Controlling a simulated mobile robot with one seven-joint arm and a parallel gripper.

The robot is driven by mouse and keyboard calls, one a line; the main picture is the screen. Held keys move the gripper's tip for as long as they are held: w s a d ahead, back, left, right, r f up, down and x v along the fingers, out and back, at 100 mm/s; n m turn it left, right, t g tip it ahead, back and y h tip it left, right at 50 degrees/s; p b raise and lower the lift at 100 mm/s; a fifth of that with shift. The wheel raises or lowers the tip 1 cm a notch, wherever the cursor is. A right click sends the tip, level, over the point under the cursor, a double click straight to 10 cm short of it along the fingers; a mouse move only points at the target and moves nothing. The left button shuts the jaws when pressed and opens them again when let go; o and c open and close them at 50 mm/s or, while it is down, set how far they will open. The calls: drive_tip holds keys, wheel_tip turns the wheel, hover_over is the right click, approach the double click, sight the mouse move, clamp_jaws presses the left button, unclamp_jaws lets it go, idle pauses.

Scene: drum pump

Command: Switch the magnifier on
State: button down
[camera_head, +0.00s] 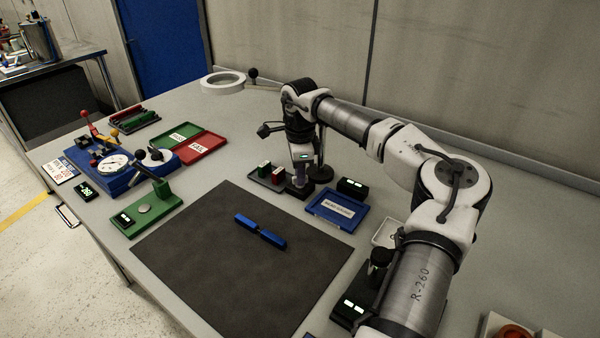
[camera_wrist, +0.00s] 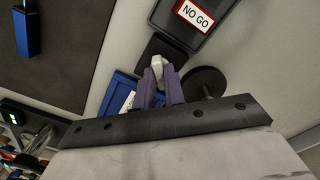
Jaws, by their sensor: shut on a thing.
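The magnifier shows in the head view as a pale ring (camera_head: 222,82) at the back, with a dark ball joint and a thin arm running toward a post behind my arm. A round black base (camera_head: 320,173) stands under that post; it shows in the wrist view (camera_wrist: 206,82) too. I see no clear glow from the ring. My gripper (camera_head: 300,184) points down just left of the base. In the wrist view its purple fingers (camera_wrist: 159,75) are shut on a small light-grey piece (camera_wrist: 156,64) at a black block (camera_wrist: 164,47). The fingers partly hide that piece.
A blue tray (camera_head: 322,220) and a small black display box (camera_head: 352,187) are close on the right.

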drive_tip(key=shift+r, duration=0.1)
drive_tip(key=c, duration=1.5)
unclamp_jaws()
wheel_tip(320, 180, up, 14)
drive_tip(key=shift+f+b, duration=0.1)
drive_tip(key=shift+b, duration=0.8)
drive_tip(key=shift+s+f, duration=0.1)
